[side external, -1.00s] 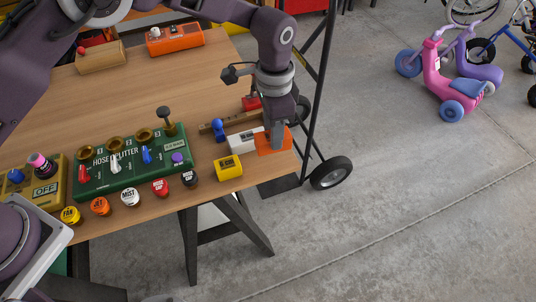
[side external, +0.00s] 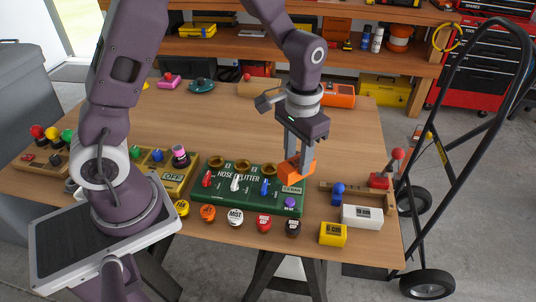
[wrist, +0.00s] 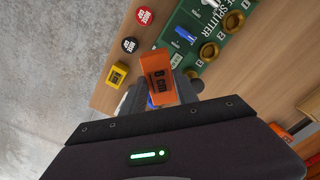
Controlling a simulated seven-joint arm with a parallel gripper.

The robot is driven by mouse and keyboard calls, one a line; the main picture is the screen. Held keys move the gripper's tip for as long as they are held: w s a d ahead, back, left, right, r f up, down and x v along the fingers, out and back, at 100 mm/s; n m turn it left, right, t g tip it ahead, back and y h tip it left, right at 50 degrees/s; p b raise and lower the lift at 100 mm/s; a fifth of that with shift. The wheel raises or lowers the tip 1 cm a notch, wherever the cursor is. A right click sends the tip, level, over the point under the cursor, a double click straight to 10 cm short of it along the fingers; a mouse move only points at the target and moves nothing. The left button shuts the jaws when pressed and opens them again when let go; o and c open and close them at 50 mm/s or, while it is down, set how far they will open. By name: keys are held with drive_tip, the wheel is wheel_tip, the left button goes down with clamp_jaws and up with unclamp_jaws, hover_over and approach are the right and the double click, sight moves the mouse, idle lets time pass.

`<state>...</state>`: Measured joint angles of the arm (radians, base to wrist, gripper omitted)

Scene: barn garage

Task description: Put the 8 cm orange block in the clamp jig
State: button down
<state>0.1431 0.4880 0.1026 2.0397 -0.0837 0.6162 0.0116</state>
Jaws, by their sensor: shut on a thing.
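The orange block (side external: 295,171), labelled 8 cm, is held between the fingers of my gripper (side external: 299,160), tilted and raised in the side view. My gripper is shut on it. In the wrist view the orange block (wrist: 160,72) sits between the grey fingertips (wrist: 160,100), its label facing the camera. The clamp jig (side external: 360,195) is a wooden piece near the table's right edge, with a red clamp (side external: 380,181) at its far right end and a blue knob (side external: 338,189) at its left. The block is to the left of the jig, apart from it.
A white block (side external: 362,216) and a yellow block (side external: 333,234) lie in front of the jig. The green hose splitter board (side external: 245,199) is left of it, with several labelled caps before it. A black hand truck (side external: 460,130) stands beyond the right edge.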

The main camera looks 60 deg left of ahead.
sight(296, 159)
drive_tip(key=r, duration=0.5)
drive_tip(key=shift+w+a, duration=0.15)
drive_tip(key=shift+a, duration=0.2)
drive_tip(key=s+a+n, duration=0.3)
drive_tip(key=a+n, duration=0.6)
drive_tip(key=a, duration=2.4)
drive_tip(key=f, duration=1.7)
drive_tip(key=shift+w+f, duration=0.2)
drive_tip(key=shift+f, duration=0.2)
drive_tip(key=c, duration=0.9)
unclamp_jaws()
drive_tip(key=shift+f, duration=0.1)
drive_tip(key=shift+c, duration=0.2)
